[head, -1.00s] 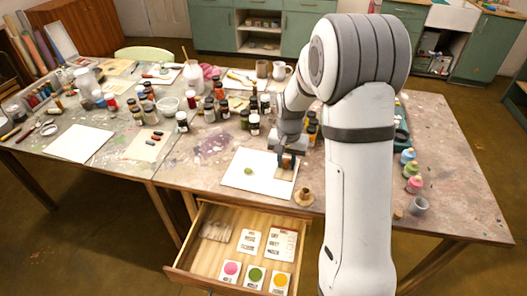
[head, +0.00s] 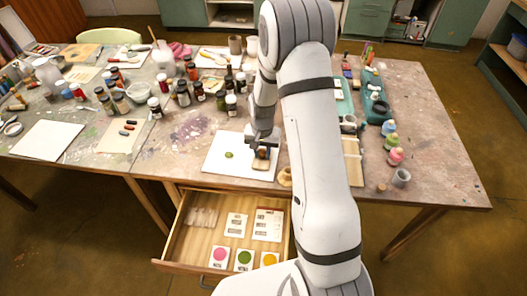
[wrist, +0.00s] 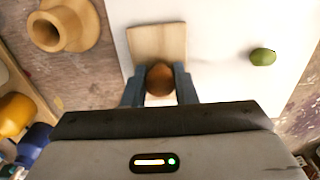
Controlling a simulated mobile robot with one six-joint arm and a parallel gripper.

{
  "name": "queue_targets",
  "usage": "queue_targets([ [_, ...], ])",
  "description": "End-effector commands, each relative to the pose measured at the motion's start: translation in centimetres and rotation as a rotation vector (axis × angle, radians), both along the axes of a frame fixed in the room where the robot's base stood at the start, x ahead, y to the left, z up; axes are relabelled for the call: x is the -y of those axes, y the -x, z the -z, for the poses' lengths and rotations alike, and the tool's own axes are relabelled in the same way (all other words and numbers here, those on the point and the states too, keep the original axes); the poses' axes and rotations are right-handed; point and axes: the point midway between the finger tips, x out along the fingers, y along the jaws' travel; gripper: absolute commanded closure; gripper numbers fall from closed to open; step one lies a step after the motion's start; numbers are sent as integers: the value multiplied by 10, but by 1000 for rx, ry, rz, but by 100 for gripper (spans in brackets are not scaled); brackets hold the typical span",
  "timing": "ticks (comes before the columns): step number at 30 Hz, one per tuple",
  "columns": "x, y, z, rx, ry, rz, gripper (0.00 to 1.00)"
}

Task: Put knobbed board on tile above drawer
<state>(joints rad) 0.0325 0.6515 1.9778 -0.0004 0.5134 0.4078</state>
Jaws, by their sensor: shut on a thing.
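The knobbed board is a small pale wooden board (wrist: 158,42) with a round brown knob (wrist: 160,78). My gripper (head: 263,146) is shut on the knob, with one finger on each side of it in the wrist view (wrist: 160,90). The white tile (head: 222,172) lies on the table above the open drawer (head: 190,235). The board (head: 261,164) is over the tile's right part in the head view. I cannot tell whether it touches the tile. The tile also shows under the board in the wrist view (wrist: 215,70). The fingers hide part of the knob.
A small green oval thing (wrist: 262,56) lies on the tile, left of the board in the head view (head: 229,155). A turned wooden piece (wrist: 65,25) stands close beside the tile. Several paint jars (head: 183,93) stand behind. The open drawer holds cards.

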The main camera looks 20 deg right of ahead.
Motion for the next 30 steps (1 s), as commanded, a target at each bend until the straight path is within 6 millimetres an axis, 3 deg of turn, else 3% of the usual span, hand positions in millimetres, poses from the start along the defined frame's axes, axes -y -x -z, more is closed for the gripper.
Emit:
queue_targets([
  [11, 1, 0, 8, 1, 0, 1, 97],
  [12, 1, 0, 6, 1, 0, 1, 72],
  [19, 1, 0, 6, 1, 0, 2, 53],
  [30, 1, -1, -2, 3, 0, 2, 53],
])
